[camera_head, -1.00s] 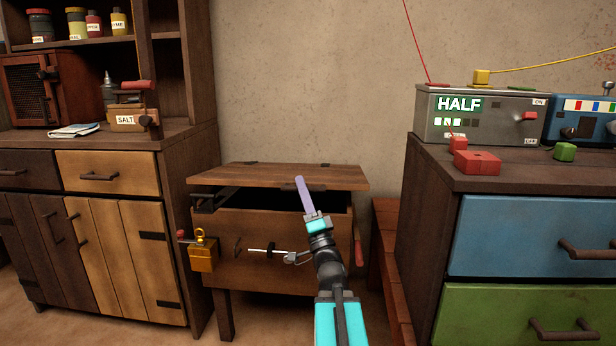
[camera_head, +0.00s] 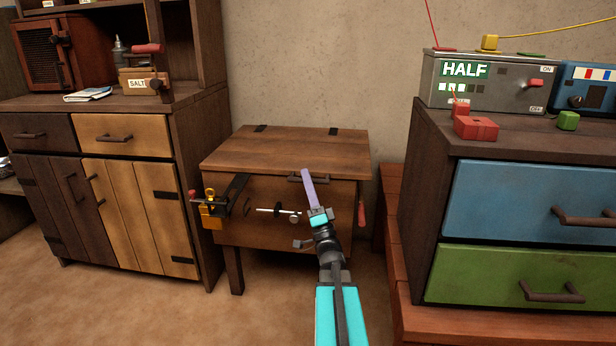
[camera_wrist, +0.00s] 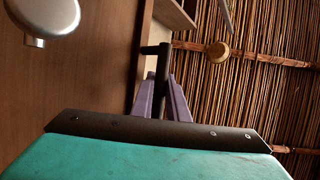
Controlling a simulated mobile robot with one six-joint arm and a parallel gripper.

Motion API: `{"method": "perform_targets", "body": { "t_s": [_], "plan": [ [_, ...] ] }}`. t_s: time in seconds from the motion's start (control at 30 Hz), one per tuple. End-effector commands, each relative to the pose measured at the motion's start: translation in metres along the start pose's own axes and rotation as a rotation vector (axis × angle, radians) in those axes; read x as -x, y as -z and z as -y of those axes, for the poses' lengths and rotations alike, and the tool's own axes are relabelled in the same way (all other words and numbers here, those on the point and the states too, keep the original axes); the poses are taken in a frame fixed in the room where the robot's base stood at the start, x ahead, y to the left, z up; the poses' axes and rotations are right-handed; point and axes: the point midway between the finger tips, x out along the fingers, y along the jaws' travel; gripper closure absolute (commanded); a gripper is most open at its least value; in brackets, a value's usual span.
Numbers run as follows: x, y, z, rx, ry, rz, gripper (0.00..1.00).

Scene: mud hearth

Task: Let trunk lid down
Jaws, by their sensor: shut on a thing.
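The wooden trunk (camera_head: 285,225) stands between the cabinets in the head view. Its lid (camera_head: 275,152) lies down flat over the box, with no gap visible at the front. My gripper (camera_head: 307,174) is at the lid's front edge, its purple fingers shut on the dark lid handle (camera_head: 293,179). In the wrist view my fingers (camera_wrist: 163,95) close around the dark handle bar (camera_wrist: 162,68). A black hasp strap (camera_head: 236,190) hangs from the lid's left front, near a brass padlock (camera_head: 211,211). A metal bolt (camera_head: 272,210) sits on the trunk front.
A wooden cabinet (camera_head: 130,200) stands close on the left. A dark cabinet with blue (camera_head: 530,205) and green drawers stands on the right. A red handle (camera_head: 361,214) is at the trunk's right side. Clear floor (camera_head: 130,310) lies in front.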

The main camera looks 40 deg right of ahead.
Motion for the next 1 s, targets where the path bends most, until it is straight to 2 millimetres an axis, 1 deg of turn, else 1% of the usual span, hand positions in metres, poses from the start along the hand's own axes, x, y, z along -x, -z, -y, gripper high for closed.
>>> {"method": "perform_targets", "body": {
  "t_s": [0.03,0.5,0.53,0.63,1.0],
  "plan": [
    [0.004,-0.008,-0.002,-0.002,0.0,0.016,1.0],
    [0.01,0.002,-0.01,0.006,-0.012,0.006,1.0],
    [0.01,0.003,-0.01,0.007,-0.013,0.006,0.84],
    [0.01,0.004,-0.01,0.009,-0.013,0.004,0.67],
    [0.008,0.011,-0.01,0.012,-0.012,-0.006,0.67]
  ]
}}
